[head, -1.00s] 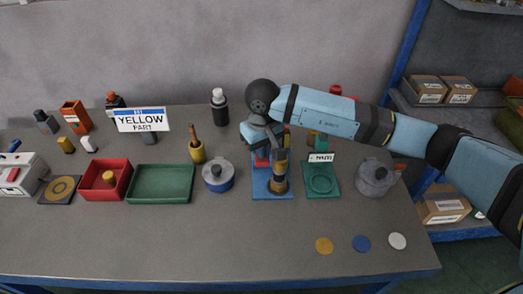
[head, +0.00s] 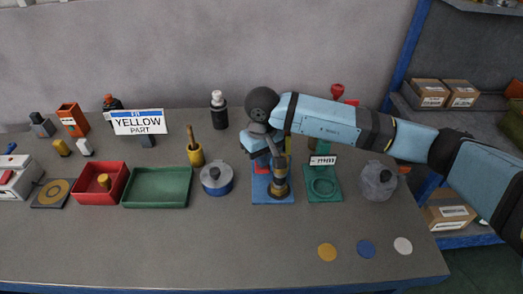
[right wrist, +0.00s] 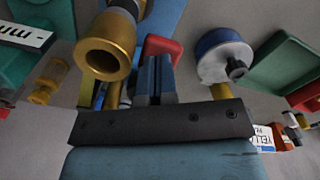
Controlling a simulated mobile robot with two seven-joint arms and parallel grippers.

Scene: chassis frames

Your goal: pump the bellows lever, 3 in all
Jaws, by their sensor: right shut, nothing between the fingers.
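The bellows appears to be the device on a blue base (head: 272,198) in the middle of the table. An upright black and brass part (head: 280,182) stands on it, with a red part (head: 262,167) behind. My right gripper (head: 265,155) is over the device, its wrist hiding much of it. In the right wrist view the shut, empty fingers (right wrist: 154,82) are beside the red part (right wrist: 161,46) and the brass cylinder (right wrist: 104,55). I cannot make out the lever for certain or tell whether the fingers touch it. My left gripper is not in view.
A blue-grey pot (head: 216,179) stands left of the device. A green stand (head: 323,188) with a small sign is close on the right, then a grey pot (head: 378,181). Several coloured discs lie in front on the right. The table's front left is clear.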

